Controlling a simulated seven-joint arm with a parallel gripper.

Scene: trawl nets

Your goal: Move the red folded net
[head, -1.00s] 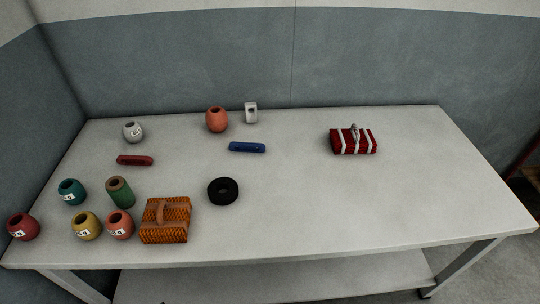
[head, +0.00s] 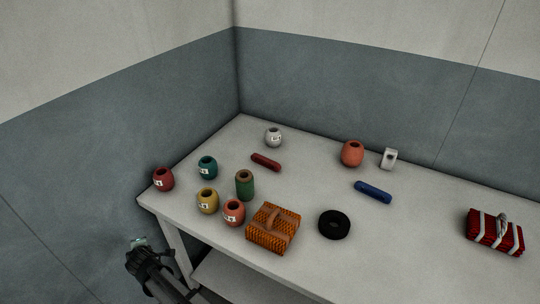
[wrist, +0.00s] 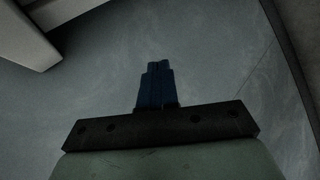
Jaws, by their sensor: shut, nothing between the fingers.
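The red folded net (head: 495,232) with white straps and a grey loop on top lies on the right part of the table in the head view. My gripper (head: 138,243) is at the lower left of the head view, off the table's left end and far from the net. In the wrist view my gripper (wrist: 157,68) shows its blue fingers together, with nothing between them. The net is not in the wrist view.
The table (head: 310,268) holds an orange woven bundle (head: 272,230), a black ring (head: 334,224), a blue float (head: 373,192), a dark red float (head: 265,162), a white block (head: 388,159), an orange-red pot (head: 352,153) and several numbered pots at left.

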